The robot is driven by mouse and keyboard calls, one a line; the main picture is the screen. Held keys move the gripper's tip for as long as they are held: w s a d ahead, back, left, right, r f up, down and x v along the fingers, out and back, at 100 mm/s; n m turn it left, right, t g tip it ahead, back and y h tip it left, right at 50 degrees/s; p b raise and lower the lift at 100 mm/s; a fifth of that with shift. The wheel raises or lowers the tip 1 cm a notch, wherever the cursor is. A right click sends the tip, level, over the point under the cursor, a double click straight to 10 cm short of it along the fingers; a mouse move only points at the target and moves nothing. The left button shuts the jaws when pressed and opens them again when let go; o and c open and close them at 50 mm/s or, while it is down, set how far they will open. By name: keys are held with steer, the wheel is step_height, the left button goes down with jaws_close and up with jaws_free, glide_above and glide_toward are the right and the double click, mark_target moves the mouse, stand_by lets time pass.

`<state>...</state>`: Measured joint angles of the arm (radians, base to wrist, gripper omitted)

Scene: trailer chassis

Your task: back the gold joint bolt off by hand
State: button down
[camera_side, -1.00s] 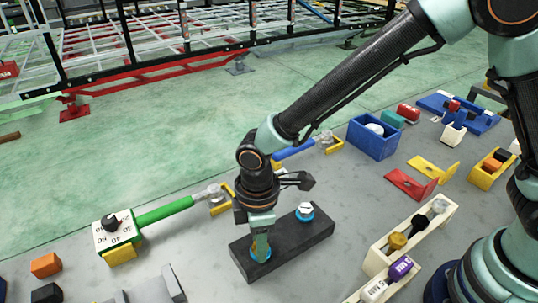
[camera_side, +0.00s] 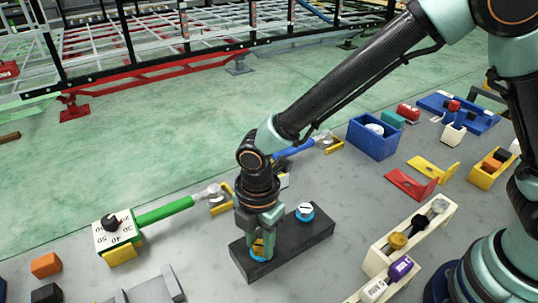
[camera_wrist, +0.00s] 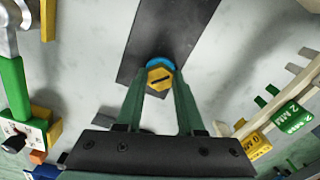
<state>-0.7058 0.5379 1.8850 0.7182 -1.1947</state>
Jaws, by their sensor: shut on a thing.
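The gold joint bolt (camera_wrist: 160,77) has a hexagonal head with a dark line across it. It sits on a blue ring (camera_wrist: 160,62) at one end of the black block (camera_wrist: 179,25). My gripper (camera_side: 260,246) points down over that end of the block, and its two fingers are shut on the gold bolt's head, one on each side. In the side view the gold head (camera_side: 258,247) shows only in part between the fingers. A second bolt, with a white head (camera_side: 305,210) on a blue ring, stands at the block's other end, clear of my gripper.
A green-handled torque wrench (camera_side: 165,211) with a white dial box (camera_side: 117,230) lies left of the block. A blue-handled tool (camera_side: 296,149) lies behind my wrist. A cream rack (camera_side: 412,231) with sockets stands to the right. Grey floor is clear in front of the block.

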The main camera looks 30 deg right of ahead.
mark_target(261, 245)
steer(key=shift+d+f, duration=0.1)
steer(key=shift+d, duration=0.05)
stand_by(0.3)
steer(key=c, duration=0.5)
jaws_free()
step_height(261, 245, up, 12)
steer(key=shift+r, duration=0.1)
steer(key=s+d+r+m+t, duration=0.1)
steer(key=d+r+m+t, duration=0.1)
steer(key=d+m, duration=0.5)
steer(key=d+r+m+t, duration=0.1)
steer(key=d+r+m, duration=0.2)
steer(key=d+m, duration=0.4)
steer(key=s+d+r+m+t, duration=0.1)
steer(key=d+r+m+t, duration=0.1)
steer(key=d+m, duration=0.5)
steer(key=shift+s+d+r+m+t, duration=0.1)
steer(key=shift+d+r+m, duration=0.1)
steer(key=shift+d, duration=0.7)
steer(key=shift+s+d+r+m+t, duration=0.15)
steer(key=shift+d+r, duration=0.1)
steer(key=shift+d, duration=0.6)
steer(key=shift+s+d+r+m+t, duration=0.1)
steer(key=shift+d+r, duration=0.1)
steer(key=shift+d, duration=0.7)
